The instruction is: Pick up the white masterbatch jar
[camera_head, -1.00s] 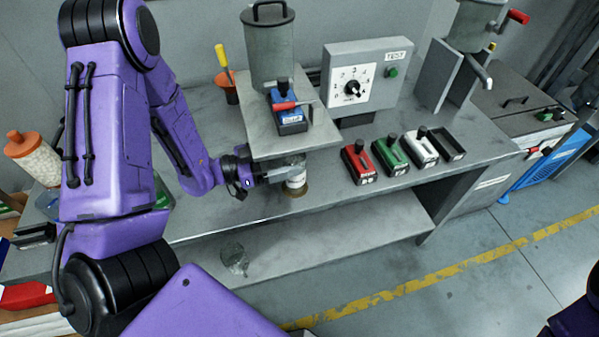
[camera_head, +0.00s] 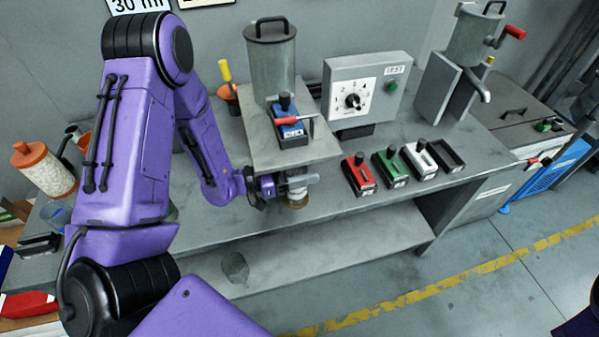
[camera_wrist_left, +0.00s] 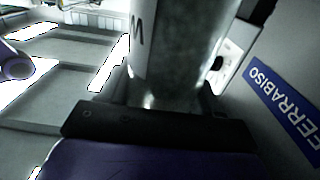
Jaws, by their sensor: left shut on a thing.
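I cannot tell whether this is the white masterbatch jar. Another jar, with white pellets and an orange lid (camera_head: 45,168), stands tilted in the picture at the left. My right gripper is not in view.
Red (camera_head: 359,175), green (camera_head: 389,168), white (camera_head: 419,160) and dark boxes stand to the right. The bench front (camera_head: 240,225) is clear.

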